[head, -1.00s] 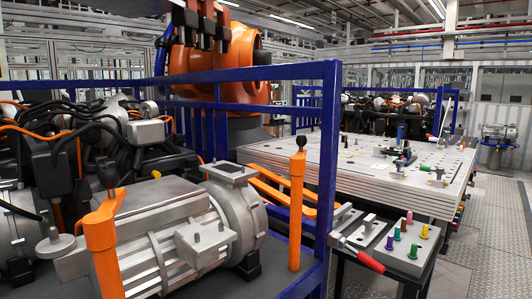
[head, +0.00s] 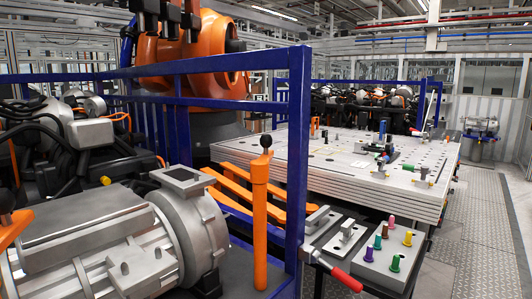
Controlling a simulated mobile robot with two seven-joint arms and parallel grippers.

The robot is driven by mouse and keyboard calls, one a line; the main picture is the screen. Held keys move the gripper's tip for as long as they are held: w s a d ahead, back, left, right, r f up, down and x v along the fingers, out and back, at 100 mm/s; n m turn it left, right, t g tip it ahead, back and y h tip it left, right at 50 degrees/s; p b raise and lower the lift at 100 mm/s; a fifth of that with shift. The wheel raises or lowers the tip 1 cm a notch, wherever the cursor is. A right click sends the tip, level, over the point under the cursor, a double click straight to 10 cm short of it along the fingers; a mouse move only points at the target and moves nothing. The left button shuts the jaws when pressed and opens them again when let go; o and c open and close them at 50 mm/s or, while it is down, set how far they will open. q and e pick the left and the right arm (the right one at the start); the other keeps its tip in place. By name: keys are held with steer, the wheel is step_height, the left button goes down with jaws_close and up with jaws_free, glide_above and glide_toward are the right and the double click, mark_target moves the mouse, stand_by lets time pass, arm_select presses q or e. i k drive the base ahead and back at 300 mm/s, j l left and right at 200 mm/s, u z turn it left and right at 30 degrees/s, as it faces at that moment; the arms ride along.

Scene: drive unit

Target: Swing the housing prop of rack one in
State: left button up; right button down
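The rack is a blue frame (head: 298,165) around a grey metal drive housing (head: 100,245). An upright orange post (head: 260,225) with a black ball knob (head: 265,142) stands at the housing's right end, just inside the frame's corner post. Orange bars (head: 245,190) lie slanting behind that post. Part of another orange piece (head: 10,228) with a black knob shows at the left edge, cut off by the picture. I cannot tell which orange part is the housing prop. Neither of my grippers is in view.
A small bench (head: 350,262) with a red-handled clamp (head: 335,270) and coloured pegs (head: 395,263) stands right of the rack. A large perforated fixture table (head: 330,170) is behind it. An orange robot arm (head: 190,60) stands behind the rack. The chequered floor (head: 470,230) at right is clear.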

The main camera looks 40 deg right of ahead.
mark_target(259, 168)
steer(key=i+l+u, duration=0.1)
steer(key=l, duration=0.4)
steer(key=i+l, duration=0.15)
steer(key=l, duration=0.4)
steer(key=i+l+u, duration=0.15)
steer(key=l, duration=0.4)
steer(key=k, duration=0.05)
